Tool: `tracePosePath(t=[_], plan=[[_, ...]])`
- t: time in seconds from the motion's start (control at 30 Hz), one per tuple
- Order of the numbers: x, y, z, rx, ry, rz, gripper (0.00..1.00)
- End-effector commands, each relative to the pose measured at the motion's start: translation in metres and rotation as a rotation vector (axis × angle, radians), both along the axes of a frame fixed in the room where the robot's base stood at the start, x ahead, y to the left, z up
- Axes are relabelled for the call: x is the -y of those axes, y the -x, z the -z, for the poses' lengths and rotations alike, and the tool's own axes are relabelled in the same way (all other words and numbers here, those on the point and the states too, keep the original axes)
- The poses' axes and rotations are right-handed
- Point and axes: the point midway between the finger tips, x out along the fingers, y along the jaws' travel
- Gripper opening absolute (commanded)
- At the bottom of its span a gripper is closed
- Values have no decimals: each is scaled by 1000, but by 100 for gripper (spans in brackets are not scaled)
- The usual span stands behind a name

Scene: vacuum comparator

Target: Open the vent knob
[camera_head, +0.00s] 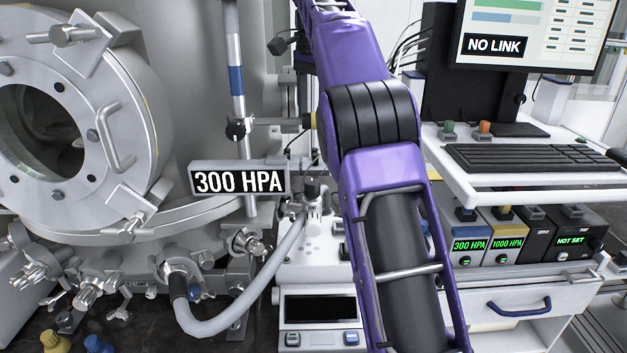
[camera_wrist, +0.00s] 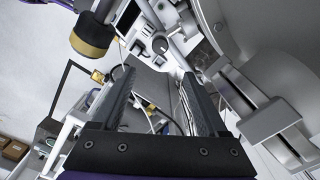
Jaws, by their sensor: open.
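My gripper (camera_wrist: 159,76) is open in the wrist view, with its two dark fingers apart and nothing between them. A small dark round knob (camera_wrist: 160,46) on pale metal fittings shows beyond the fingertips, apart from them. None carries a readable vent label, so I cannot tell which is the vent knob.
A steel chamber with a round port (camera_head: 40,130) fills the left. A "300 HPA" sign (camera_head: 240,181) and a grey hose (camera_head: 215,325) are left of my arm. A keyboard shelf (camera_head: 540,185) stands right. A black-and-brass cylinder (camera_wrist: 92,36) is near my left finger.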

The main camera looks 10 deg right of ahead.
Motion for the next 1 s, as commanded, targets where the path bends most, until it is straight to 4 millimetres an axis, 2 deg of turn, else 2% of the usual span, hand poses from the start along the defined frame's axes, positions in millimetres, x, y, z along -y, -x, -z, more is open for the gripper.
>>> tracePosePath(t=[0.37,0.7,0.83,1.0], plan=[[0,2,45,-3,0,-2,76],[0,2,120,-3,1,-2,76],[0,2,142,-1,1,-2,76],[0,1,159,-1,1,-3,76]])
